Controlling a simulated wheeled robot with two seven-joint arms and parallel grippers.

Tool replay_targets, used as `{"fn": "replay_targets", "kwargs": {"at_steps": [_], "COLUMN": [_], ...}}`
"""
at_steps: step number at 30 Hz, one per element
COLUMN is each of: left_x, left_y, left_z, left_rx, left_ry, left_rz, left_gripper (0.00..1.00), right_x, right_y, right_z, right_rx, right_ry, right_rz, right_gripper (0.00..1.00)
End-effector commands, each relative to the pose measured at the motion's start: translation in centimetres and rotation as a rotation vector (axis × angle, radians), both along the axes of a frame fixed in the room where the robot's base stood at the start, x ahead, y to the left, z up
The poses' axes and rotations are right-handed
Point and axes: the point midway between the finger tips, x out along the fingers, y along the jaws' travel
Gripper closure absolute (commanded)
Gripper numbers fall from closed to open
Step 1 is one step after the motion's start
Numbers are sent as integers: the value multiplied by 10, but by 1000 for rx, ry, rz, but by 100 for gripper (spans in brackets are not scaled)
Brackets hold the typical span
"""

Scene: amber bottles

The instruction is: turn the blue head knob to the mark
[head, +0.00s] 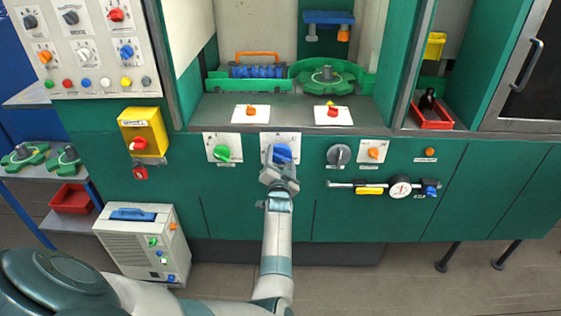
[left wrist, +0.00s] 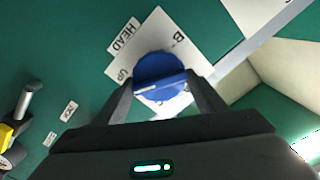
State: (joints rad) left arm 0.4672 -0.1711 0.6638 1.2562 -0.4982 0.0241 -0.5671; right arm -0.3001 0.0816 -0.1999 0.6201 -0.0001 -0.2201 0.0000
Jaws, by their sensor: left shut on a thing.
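The blue head knob (head: 282,153) sits on a white plate on the green front panel of the machine, right of the green knob. In the left wrist view the blue knob (left wrist: 160,76) shows a raised grip bar, and its white plate (left wrist: 122,62) has a "HEAD" label beside it and the lettering "UP" and "B". My left gripper (head: 279,173) reaches up to the knob from below. Its fingers (left wrist: 163,98) stand on either side of the knob, shut on its bar. The pointer and most marks are hidden. My right gripper does not show.
A green knob (head: 221,153) is to the left and a grey dial (head: 339,154) to the right. An orange knob (head: 373,153), a gauge (head: 400,187) and a yellow box with a red knob (head: 139,143) are on the same panel. A work ledge (head: 285,118) lies above.

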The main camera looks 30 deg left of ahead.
Motion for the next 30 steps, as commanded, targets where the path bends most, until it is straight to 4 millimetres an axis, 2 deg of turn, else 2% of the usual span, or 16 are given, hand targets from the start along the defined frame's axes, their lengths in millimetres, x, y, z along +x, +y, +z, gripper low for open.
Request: {"fn": "replay_targets", "kwargs": {"at_steps": [9,24,25,27,30], "left_x": [0,1,1,1,0], "left_y": [0,0,0,0,0], "left_z": [-1,0,0,0,0], "left_rx": [126,144,144,144,144], "left_ry": [76,88,88,88,88], "left_rz": [0,-1,-1,-1,-1], "left_gripper": [58,58,31,17,17], "right_x": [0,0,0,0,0], "right_y": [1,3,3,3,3], "right_z": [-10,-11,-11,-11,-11], "right_rx": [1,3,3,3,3], "right_ry": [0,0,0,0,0], "right_rz": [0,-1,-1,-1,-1], "right_gripper": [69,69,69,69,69]}}
